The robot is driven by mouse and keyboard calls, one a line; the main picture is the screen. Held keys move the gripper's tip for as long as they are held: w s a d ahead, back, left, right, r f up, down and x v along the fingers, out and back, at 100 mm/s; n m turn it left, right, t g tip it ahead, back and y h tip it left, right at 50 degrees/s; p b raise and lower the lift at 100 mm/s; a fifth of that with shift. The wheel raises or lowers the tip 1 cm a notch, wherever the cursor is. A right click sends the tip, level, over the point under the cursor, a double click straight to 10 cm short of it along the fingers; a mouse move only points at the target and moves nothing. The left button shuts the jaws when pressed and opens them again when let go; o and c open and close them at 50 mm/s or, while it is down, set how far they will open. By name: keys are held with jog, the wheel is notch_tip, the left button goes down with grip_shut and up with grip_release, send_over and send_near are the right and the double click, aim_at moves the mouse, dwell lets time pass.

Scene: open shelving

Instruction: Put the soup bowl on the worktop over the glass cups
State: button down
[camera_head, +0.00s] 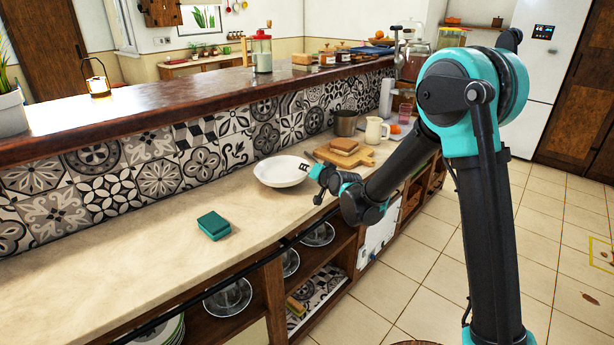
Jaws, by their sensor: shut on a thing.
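A white soup bowl (280,172) is over the worktop (130,262), near the middle of the view. My gripper (308,169) is shut on the bowl's right rim; the fingertips are small in this view. I cannot tell whether the bowl touches the worktop or hangs just above it.
A green sponge (213,225) lies on the worktop left of the bowl. A raised counter (190,105) runs behind. The worktop's left part is clear.

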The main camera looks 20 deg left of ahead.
notch_tip(320, 180, down, 2)
jog(key=c, duration=1.7)
grip_release()
jog(key=v, duration=1.2)
jog(key=d+f+h, duration=0.2)
jog(key=d+h, duration=0.1)
jog(key=d, duration=1.1)
jog(key=s+d+f+g+h, duration=0.2)
jog(key=s+d, duration=0.5)
jog(key=d, duration=0.2)
jog(key=s+d+f+g+h, duration=0.1)
jog(key=s+d+f+h, duration=0.2)
jog(key=s+d, duration=0.3)
jog(key=s+d+f+m+g+h, duration=0.1)
jog(key=s+d, duration=0.6)
jog(key=d, duration=0.7)
jog(key=shift+s+f+g+h, duration=0.15)
jog(key=shift+f+g+h, duration=0.25)
jog(key=shift+f, duration=0.2)
jog(key=shift+s+f+g+h, duration=0.15)
jog(key=shift+f+g+h, duration=0.25)
jog(key=shift+f, duration=0.25)
